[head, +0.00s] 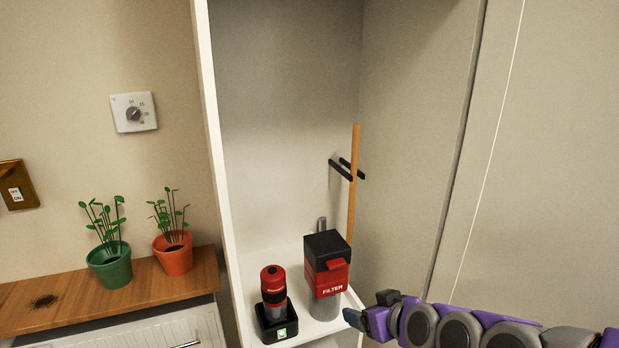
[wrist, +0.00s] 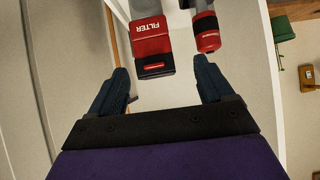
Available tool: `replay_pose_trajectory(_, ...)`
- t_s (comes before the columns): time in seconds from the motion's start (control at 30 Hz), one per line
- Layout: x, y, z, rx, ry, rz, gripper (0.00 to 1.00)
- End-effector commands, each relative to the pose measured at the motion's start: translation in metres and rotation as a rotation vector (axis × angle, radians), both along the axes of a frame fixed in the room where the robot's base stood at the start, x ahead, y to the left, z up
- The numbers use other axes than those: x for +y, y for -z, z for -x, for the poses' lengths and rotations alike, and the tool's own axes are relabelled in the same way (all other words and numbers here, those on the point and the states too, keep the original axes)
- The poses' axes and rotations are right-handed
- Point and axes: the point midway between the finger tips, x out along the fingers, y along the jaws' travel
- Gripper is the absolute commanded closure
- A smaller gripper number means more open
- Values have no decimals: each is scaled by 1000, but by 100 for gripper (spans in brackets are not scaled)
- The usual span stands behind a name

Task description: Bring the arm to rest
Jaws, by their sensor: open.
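My purple and grey arm (head: 460,325) reaches in from the lower right of the head view. My gripper (head: 352,318) is in front of the shelf, at its right side. In the wrist view my gripper (wrist: 160,80) has its two dark fingers spread wide with nothing between them. The red and black filter unit (head: 326,265) stands upright just beyond the fingers, and it shows in the wrist view too (wrist: 151,45). The fingers appear apart from it.
A red cylindrical device (head: 273,284) sits in a black dock (head: 277,322) on the white shelf (head: 304,322). A wooden handle (head: 353,190) hangs on black hooks. A green pot (head: 110,266) and an orange pot (head: 173,255) stand on a wooden top (head: 120,302). A panel (head: 540,180) is at right.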

Motion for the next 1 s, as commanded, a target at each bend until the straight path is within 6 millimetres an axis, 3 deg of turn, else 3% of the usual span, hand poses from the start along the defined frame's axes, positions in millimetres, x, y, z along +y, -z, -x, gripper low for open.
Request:
replay_pose_trajectory(0.13, 18, 28, 58, 259, -26, 58, 19)
replay_pose_trajectory(0.3, 20, 48, 141, 576, 28, 127, 19)
replay_pose_trajectory(0.5, 13, 46, 233, 880, 164, 192, 19)
replay_pose_trajectory(0.6, 11, 41, 267, 984, 229, 208, 19)
replay_pose_trajectory(0.77, 9, 36, 295, 1066, 286, 219, 19)
replay_pose_trajectory(0.97, 10, 35, 300, 1081, 297, 218, 19)
replay_pose_trajectory(1.0, 10, 35, 300, 1081, 297, 218, 23)
